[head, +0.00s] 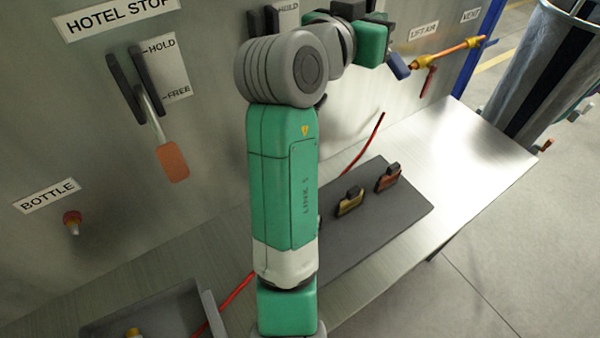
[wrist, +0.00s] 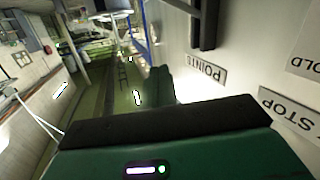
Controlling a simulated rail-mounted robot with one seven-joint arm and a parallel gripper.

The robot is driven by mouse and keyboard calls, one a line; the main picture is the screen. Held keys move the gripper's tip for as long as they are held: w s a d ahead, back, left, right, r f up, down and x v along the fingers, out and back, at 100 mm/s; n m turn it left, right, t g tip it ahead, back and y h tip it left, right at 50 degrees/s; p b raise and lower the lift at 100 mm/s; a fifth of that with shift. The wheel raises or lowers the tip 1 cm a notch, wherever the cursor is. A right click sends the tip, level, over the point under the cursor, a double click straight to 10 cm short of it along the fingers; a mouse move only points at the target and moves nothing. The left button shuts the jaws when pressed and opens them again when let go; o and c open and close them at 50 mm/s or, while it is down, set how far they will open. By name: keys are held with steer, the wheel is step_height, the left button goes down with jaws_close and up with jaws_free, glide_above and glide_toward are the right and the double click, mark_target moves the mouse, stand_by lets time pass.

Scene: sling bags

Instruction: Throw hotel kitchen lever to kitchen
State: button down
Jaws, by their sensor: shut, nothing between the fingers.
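No label reading "kitchen" is legible, so I cannot tell for certain which lever is the hotel kitchen one. A lever with an orange grip (head: 172,163) hangs under the "HOTEL STOP" sign (head: 116,12), its grip down past the "FREE" mark. A second black lever guide (head: 257,24) with a "HOLD" plate shows behind my arm; its handle is hidden. A dark blue piece (head: 398,66) shows below my wrist; I cannot tell whether it is a lever grip. My gripper (wrist: 168,122) is shut and empty, near the panel; its fingertips are largely hidden.
A "LIFT AIR" valve with a yellow-orange bar (head: 445,52) sticks out at right. A bottle knob (head: 72,220) is on the left. A dark mat (head: 385,225) with two small tagged blocks lies on the steel bench (head: 470,150). A grey tray (head: 150,310) stands front left.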

steer(key=s+a+f+n+t+y+b, duration=0.2)
steer(key=s+a+f+t+y+b, duration=0.1)
steer(key=s+b, duration=0.4)
steer(key=s+a+f+n+t+y+b, duration=0.2)
steer(key=s+a+f+t+y+b, duration=0.1)
steer(key=s+b, duration=0.4)
steer(key=s+a+f+n+t+y+b, duration=0.2)
steer(key=s+a+f+t+y+b, duration=0.2)
steer(key=s+f+b, duration=0.3)
steer(key=s+a+t+b, duration=0.1)
steer(key=s, duration=0.2)
steer(key=shift+s+a+t, duration=0.15)
steer(key=shift+s+t, duration=0.15)
steer(key=shift+t, duration=0.1)
steer(key=shift+f, duration=0.1)
step_height(320, 180, up, 52)
steer(key=y+p, duration=0.1)
steer(key=p, duration=5)
steer(key=shift+s+a+n, duration=0.3)
steer(key=shift+s+a, duration=0.1)
steer(key=shift+a, duration=0.05)
steer(key=shift+f, duration=0.1)
